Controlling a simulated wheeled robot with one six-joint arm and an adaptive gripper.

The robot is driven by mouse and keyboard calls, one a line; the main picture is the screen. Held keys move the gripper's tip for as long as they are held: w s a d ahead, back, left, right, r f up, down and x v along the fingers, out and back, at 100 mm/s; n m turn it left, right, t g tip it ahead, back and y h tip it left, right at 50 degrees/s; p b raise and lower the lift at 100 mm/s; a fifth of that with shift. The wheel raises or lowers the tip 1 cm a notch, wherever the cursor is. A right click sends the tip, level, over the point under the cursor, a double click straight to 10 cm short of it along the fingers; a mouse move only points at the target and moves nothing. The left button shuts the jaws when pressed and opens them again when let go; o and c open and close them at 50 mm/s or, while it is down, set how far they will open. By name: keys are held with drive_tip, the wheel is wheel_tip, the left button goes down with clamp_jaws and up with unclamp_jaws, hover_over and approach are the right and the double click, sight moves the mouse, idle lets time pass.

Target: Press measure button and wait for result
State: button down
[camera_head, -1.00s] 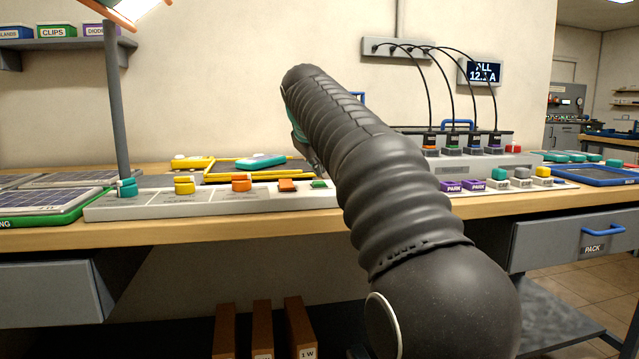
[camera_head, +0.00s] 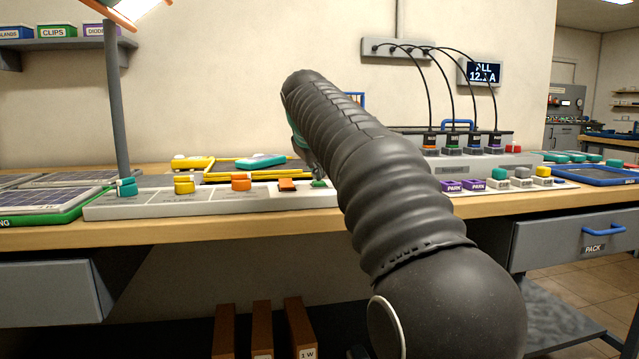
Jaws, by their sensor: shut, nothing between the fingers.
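A long pale panel (camera_head: 215,208) lies along the front of the bench. A green button (camera_head: 319,184) sits near its right visible end, beside an orange rocker (camera_head: 287,185). I cannot read a measure label on it. My gripper (camera_head: 317,174) is shut and empty, pointing down at the green button. Its tips are at or just above the button; I cannot tell if they touch. My dark sleeved arm hides much of the gripper and the panel's right end.
Yellow (camera_head: 184,185) and orange (camera_head: 241,183) knobs stand on the panel. A yellow-edged tray (camera_head: 215,175) lies behind it. At right, a grey unit (camera_head: 480,158) has several cabled plugs. Purple PARK blocks (camera_head: 474,185) and a blue tray (camera_head: 590,177) lie nearby.

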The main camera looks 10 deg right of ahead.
drive_tip(key=shift+f, duration=0.25)
drive_tip(key=shift+r, duration=0.15)
idle(0.4)
drive_tip(key=shift+r+p, duration=0.65)
drive_tip(key=shift+p, duration=0.2)
wheel_tip(320, 180, up, 5)
drive_tip(key=p, duration=0.5)
drive_tip(key=shift+r, duration=0.1)
idle(0.3)
